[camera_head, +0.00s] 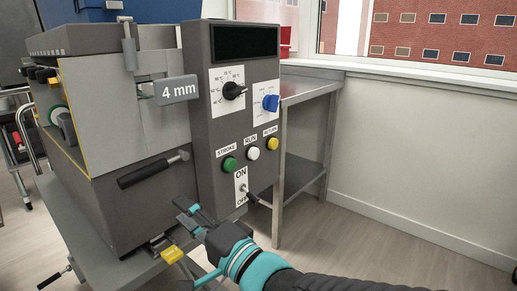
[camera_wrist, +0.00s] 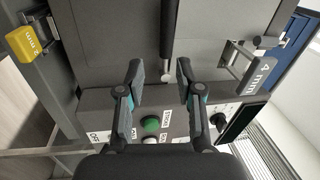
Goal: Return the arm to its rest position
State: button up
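My gripper (camera_head: 187,214) is in front of the lower part of the grey depositor machine (camera_head: 105,112), below and left of its control panel (camera_head: 217,150). In the wrist view my gripper (camera_wrist: 158,72) has its two fingers spread apart with nothing between them. A black bar handle with a metal end (camera_wrist: 168,45) shows beyond the fingertips; it also shows on the machine front in the head view (camera_head: 152,170). I cannot tell whether any finger touches the machine. My arm (camera_head: 330,281) comes in from the lower right.
The panel has a black knob (camera_head: 233,91), a blue knob (camera_head: 270,103), green (camera_head: 229,164), white (camera_head: 252,154) and yellow (camera_head: 272,143) buttons, and an ON/OFF toggle (camera_head: 242,189). A yellow tag (camera_head: 172,255) hangs low. A metal table (camera_head: 309,90) stands behind. The floor (camera_head: 385,245) at right is clear.

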jog(key=w+d+f+n+g+h, duration=0.25)
jog(key=d+f+n+h, duration=0.45)
jog(key=d+f+h, duration=0.6)
jog(key=s+d+g+h, duration=0.1)
jog(key=s+d, duration=0.4)
jog(key=d, duration=0.4)
jog(key=s+d+m+g+h, duration=0.1)
jog(key=s+d+g+h, duration=0.1)
jog(key=s+d, duration=0.4)
jog(key=d, duration=0.4)
jog(key=shift+d+r+m+h, duration=0.15)
jog(key=shift+r+m+h, duration=0.15)
jog(key=shift+r, duration=0.05)
jog(key=shift+s, duration=0.2)
